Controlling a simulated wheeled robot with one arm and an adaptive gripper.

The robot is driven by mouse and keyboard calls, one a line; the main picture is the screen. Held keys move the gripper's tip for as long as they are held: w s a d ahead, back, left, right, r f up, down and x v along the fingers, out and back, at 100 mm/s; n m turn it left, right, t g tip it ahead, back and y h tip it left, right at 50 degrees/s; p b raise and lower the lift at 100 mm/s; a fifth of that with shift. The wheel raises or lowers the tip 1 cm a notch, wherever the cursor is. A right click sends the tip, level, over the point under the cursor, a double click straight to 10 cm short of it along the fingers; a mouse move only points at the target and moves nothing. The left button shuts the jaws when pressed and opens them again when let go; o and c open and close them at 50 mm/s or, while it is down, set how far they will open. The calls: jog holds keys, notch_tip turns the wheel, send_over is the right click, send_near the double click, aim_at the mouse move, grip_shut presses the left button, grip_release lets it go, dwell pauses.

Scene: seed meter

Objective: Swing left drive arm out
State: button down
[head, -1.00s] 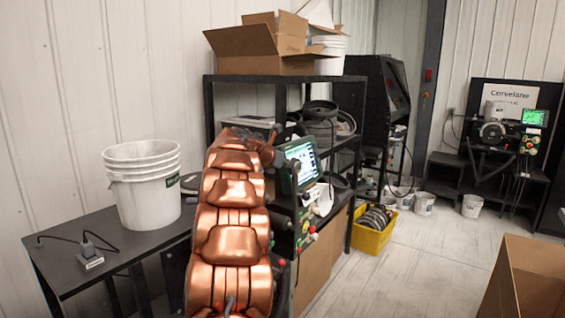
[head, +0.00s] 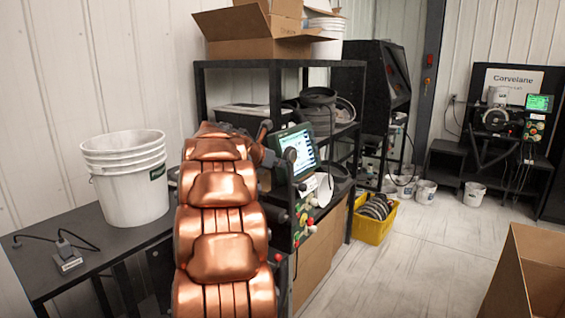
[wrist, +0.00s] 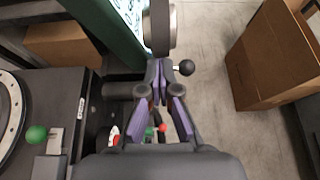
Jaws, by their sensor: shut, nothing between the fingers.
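My gripper (wrist: 160,82) is shut and empty in the wrist view, its purple-padded fingers together at the tips. Just beyond the tips is a dark round part with a silver edge (wrist: 160,25), and a black ball knob (wrist: 187,67) sits right of the tips. These may belong to the drive arm; I cannot tell for certain. Whether the fingers touch them is unclear. The seed meter stand carries a green-cased screen (head: 298,152), which also shows in the wrist view (wrist: 118,30). In the head view my copper arm hides much of the stand.
A green knob (wrist: 37,134) and a pale-rimmed disc (wrist: 10,112) lie left in the wrist view. A cardboard box (head: 530,270) stands on the floor at right, a yellow crate (head: 372,229) behind. White buckets (head: 128,190) stand on the left table. Floor between is clear.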

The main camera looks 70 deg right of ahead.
notch_tip(320, 180, up, 12)
jog(key=a, duration=0.1)
jog(key=shift+w+a, duration=0.2)
jog(key=shift+a, duration=0.15)
jog(key=shift+r, duration=0.1)
dwell(0.8)
